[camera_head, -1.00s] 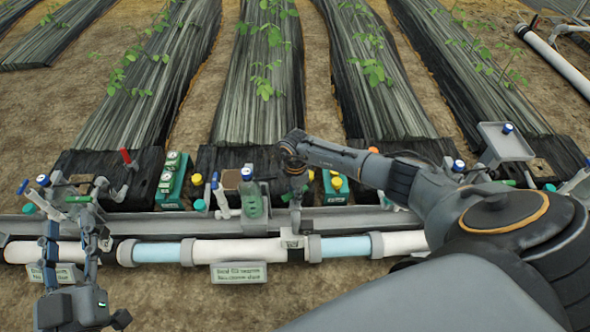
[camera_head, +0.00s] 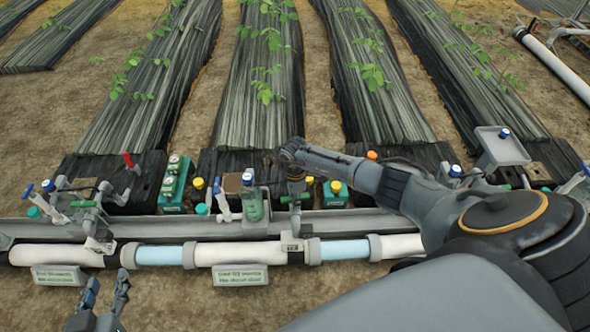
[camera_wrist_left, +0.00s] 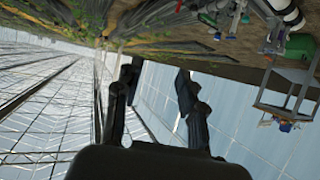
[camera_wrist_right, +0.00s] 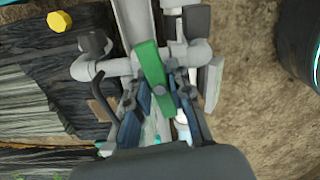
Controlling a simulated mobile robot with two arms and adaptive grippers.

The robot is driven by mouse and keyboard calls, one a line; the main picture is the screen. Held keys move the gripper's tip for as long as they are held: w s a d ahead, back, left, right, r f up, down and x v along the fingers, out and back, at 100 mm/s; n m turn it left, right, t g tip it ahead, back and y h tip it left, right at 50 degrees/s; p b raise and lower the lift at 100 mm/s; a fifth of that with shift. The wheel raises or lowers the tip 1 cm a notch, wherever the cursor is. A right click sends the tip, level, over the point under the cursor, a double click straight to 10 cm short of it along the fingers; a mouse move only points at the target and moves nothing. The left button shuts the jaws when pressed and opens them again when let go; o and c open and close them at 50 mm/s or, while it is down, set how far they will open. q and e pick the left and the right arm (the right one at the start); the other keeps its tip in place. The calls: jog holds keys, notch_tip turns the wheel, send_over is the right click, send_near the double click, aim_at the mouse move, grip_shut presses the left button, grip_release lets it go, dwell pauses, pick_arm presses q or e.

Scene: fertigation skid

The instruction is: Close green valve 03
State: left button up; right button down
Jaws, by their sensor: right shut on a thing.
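A green valve handle (camera_wrist_right: 150,62) lies along grey pipe fittings (camera_wrist_right: 198,53) in the right wrist view. My right gripper (camera_wrist_right: 165,88) is shut on this handle, with a blue-grey finger on each side. In the head view the handle (camera_head: 296,197) shows as a small green strip under my right gripper (camera_head: 296,188), which hides much of the valve. No number 03 is legible. My left gripper (camera_head: 106,285) is empty and open, low in front of the pipe. Its fingers stand apart in the left wrist view (camera_wrist_left: 157,85).
A white and blue pipe (camera_head: 235,252) runs across the front with label plates (camera_head: 240,275) below it. Another green handle (camera_head: 84,203) sits on the left valve assembly. Green boxes (camera_head: 174,185), blue-capped parts and a grey tray (camera_head: 500,147) stand nearby.

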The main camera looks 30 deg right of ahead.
jog(key=m+p, duration=0.1)
jog(key=m, duration=0.1)
jog(key=shift+m+p, duration=0.4)
pick_arm(q)
jog(key=s+a+f+g+y, duration=0.1)
jog(key=s+a+f+g, duration=0.2)
jog(key=s+f+g, duration=0.2)
jog(key=shift+s+f+g+y, duration=0.3)
jog(key=shift+s+f, duration=0.4)
jog(key=shift+s, duration=0.7)
pick_arm(e)
jog(key=shift+m, duration=0.3)
jog(key=c, duration=1.1)
grip_release()
jog(key=shift+c, duration=0.2)
